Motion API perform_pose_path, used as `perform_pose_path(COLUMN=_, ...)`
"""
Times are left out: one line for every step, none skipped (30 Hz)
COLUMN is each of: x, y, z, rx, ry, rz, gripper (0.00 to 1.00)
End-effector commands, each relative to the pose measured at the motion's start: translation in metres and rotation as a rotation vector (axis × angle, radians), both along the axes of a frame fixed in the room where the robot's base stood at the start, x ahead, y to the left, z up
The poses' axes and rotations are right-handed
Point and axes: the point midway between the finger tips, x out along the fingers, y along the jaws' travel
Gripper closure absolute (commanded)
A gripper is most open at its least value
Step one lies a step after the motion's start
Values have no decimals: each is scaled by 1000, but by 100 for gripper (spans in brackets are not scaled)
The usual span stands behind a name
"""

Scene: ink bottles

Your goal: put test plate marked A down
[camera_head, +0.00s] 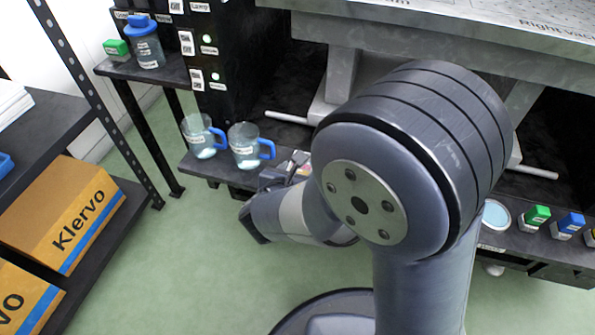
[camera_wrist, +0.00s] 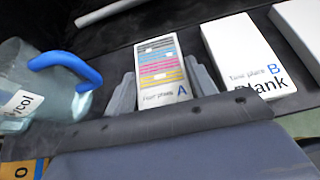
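Test plate A (camera_wrist: 163,68), a white card with coloured stripes and a blue "A", is between the two fingers of my gripper (camera_wrist: 163,85) in the wrist view. The fingers lie close along its two long sides and appear to touch them. The plate is flat at the dark shelf (camera_wrist: 110,52); whether it touches the surface I cannot tell. In the head view my gripper (camera_head: 275,178) is at the lower shelf (camera_head: 215,172), and a small coloured part of the plate (camera_head: 301,157) shows beside it, partly hidden by my arm.
Test plate B (camera_wrist: 245,60), marked "Blank", lies close to the right, with another white plate (camera_wrist: 300,30) beyond. A beaker with a blue handle (camera_wrist: 40,90) stands close to the left. A second beaker (camera_head: 202,137) stands farther left in the head view.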

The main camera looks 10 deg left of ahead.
Motion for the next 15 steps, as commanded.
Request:
perform_pose_path(x=0, y=0, z=0, rx=0, ry=0, rz=0, gripper=43)
perform_pose_path(x=0, y=0, z=0, rx=0, ry=0, rz=0, gripper=40)
perform_pose_path(x=0, y=0, z=0, rx=0, ry=0, rz=0, gripper=37)
perform_pose_path(x=0, y=0, z=0, rx=0, ry=0, rz=0, gripper=35)
perform_pose_path(x=0, y=0, z=0, rx=0, ry=1, rz=0, gripper=32)
perform_pose_path(x=0, y=0, z=0, rx=0, ry=0, rz=0, gripper=29)
perform_pose_path(x=0, y=0, z=0, rx=0, ry=1, rz=0, gripper=26)
perform_pose_path(x=0, y=0, z=0, rx=0, ry=1, rz=0, gripper=26)
perform_pose_path(x=0, y=0, z=0, rx=0, ry=1, rz=0, gripper=26)
perform_pose_path(x=0, y=0, z=0, rx=0, ry=1, rz=0, gripper=26)
perform_pose_path(x=0, y=0, z=0, rx=0, ry=1, rz=0, gripper=26)
perform_pose_path(x=0, y=0, z=0, rx=0, ry=1, rz=0, gripper=26)
perform_pose_path(x=0, y=0, z=0, rx=0, ry=0, rz=0, gripper=26)
perform_pose_path(x=0, y=0, z=1, rx=0, ry=0, rz=0, gripper=26)
perform_pose_path(x=0, y=0, z=1, rx=0, ry=0, rz=0, gripper=26)
